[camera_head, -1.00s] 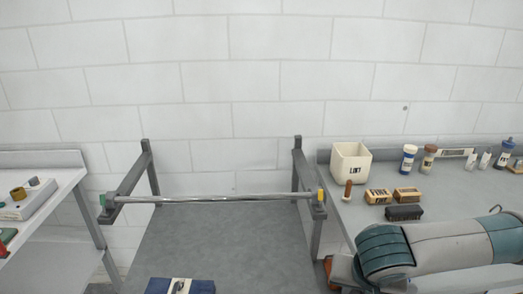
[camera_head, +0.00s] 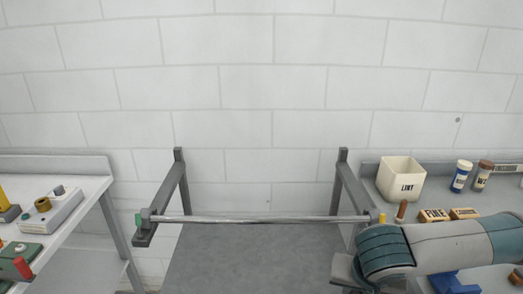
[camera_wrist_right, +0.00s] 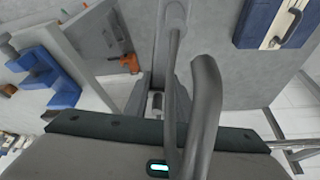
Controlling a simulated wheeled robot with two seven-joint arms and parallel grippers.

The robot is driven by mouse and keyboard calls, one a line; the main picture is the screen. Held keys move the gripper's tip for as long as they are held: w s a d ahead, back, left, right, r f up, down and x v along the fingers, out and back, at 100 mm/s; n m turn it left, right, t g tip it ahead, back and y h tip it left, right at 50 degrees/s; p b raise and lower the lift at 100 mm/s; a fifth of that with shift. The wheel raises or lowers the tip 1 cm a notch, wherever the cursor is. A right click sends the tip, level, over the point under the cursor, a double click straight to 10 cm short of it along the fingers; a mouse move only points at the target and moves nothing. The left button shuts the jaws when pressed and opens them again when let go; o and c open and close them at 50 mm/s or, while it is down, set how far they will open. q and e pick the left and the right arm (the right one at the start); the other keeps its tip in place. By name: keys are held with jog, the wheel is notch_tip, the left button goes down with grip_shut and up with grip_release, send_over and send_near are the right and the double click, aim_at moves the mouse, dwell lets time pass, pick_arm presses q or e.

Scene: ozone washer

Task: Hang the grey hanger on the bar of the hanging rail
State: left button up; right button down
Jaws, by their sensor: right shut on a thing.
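The hanging rail's bar (camera_head: 265,219) is a shiny metal rod running left to right between two grey brackets, with a green mark at its left end and a yellow one at its right. Nothing hangs on it. My right arm comes in from the lower right in the head view, its wrist in front of the rail's right end. In the right wrist view my right gripper (camera_wrist_right: 155,102) is shut on the grey hanger (camera_wrist_right: 206,100), whose thick curved part rises before the camera. The hanger's hook cannot be made out clearly. My left gripper is out of view.
A grey surface (camera_head: 255,265) lies below the bar. A white table (camera_head: 75,215) with small devices stands left. The right counter carries a white lint bin (camera_head: 401,180), bottles (camera_head: 461,176) and wooden blocks (camera_head: 464,214). A blue case (camera_wrist_right: 278,22) shows in the wrist view.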

jog(key=shift+w+a, duration=0.25)
jog(key=shift+w, duration=0.25)
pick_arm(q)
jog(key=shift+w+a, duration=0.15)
pick_arm(e)
jog(key=shift+s+d, duration=0.1)
jog(key=shift+s, duration=0.05)
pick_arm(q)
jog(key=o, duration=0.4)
pick_arm(e)
jog(key=shift+r, duration=0.1)
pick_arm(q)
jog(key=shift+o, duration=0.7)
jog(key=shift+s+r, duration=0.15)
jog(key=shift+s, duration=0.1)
pick_arm(e)
jog(key=shift+r, duration=0.25)
pick_arm(q)
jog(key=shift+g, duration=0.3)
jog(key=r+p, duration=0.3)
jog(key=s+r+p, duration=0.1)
jog(key=p, duration=0.1)
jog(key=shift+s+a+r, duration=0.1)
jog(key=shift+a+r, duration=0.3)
pick_arm(e)
jog(key=w+r, duration=0.2)
jog(key=r, duration=0.7)
jog(key=w+r, duration=0.1)
jog(key=r, duration=0.8)
jog(key=shift+w+r, duration=0.35)
